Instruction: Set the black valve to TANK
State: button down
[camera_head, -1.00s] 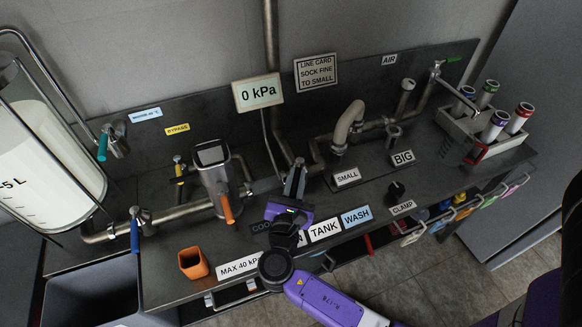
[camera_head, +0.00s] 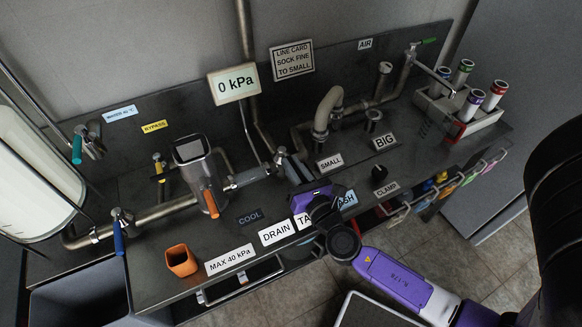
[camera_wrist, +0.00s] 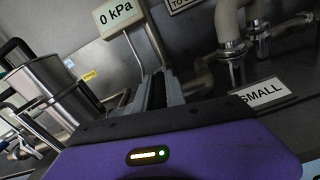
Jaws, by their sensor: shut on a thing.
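My gripper (camera_head: 289,165) is low over the bench, right of the clear cylinder's pipe, with its jaws shut. The TANK label (camera_head: 302,222) is partly covered by my wrist.
A gauge sign reading 0 kPa (camera_head: 234,83) stands behind. The SMALL label (camera_head: 330,162) and a black knob (camera_head: 379,173) by CLAMP are right. A tube rack (camera_head: 487,122) is far right.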

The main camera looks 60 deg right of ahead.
dwell(0.3)
jog(key=c, duration=1.4)
grip_release()
jog(key=shift+s, duration=0.1)
jog(key=shift+b+v, duration=1.05)
jog(key=shift+v, duration=2.75)
